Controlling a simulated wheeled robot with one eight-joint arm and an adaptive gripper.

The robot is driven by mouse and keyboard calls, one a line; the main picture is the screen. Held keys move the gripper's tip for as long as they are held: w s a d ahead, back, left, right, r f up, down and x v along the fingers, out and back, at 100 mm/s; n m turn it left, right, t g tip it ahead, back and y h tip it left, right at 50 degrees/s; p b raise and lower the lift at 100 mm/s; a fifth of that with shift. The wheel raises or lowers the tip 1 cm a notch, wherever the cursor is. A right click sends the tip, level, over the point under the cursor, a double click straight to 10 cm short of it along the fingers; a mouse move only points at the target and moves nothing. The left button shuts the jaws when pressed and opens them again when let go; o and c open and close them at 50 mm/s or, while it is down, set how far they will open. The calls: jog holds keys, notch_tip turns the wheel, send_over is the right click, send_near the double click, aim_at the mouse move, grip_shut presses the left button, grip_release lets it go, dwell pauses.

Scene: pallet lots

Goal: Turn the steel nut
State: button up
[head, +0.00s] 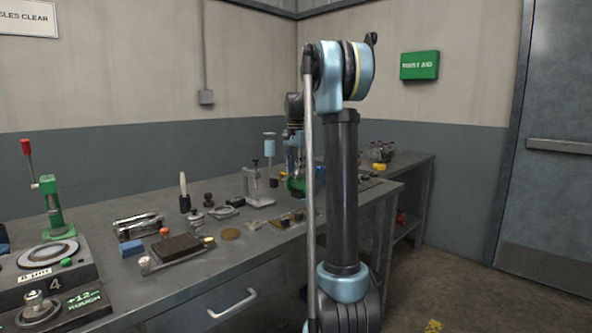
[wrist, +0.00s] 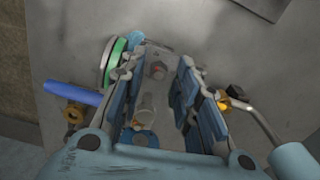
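My gripper (wrist: 168,62) is open in the wrist view, its two blue-grey fingers apart over the metal surface. Between the fingers is a small grey fitting with a red spot (wrist: 157,72); it may be the steel nut, but its shape is too small to tell. A pale cylinder (wrist: 146,106) stands nearer the palm, also between the fingers. I see no clear contact with either. In the head view my arm reaches over the far right part of the bench, and its fingertips are hidden.
A green-rimmed disc (wrist: 113,62) and a blue handle (wrist: 75,92) lie left of the fingers. A brass fitting (wrist: 234,95) with a bent lever is close on the right. The bench (head: 200,285) holds several tools, including a green lever press (head: 50,205).

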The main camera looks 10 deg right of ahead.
grip_shut()
jog(key=shift+m, duration=0.7)
jog(key=shift+o, duration=1.9)
grip_release()
jog(key=shift+a, duration=0.1)
jog(key=shift+r, duration=0.1)
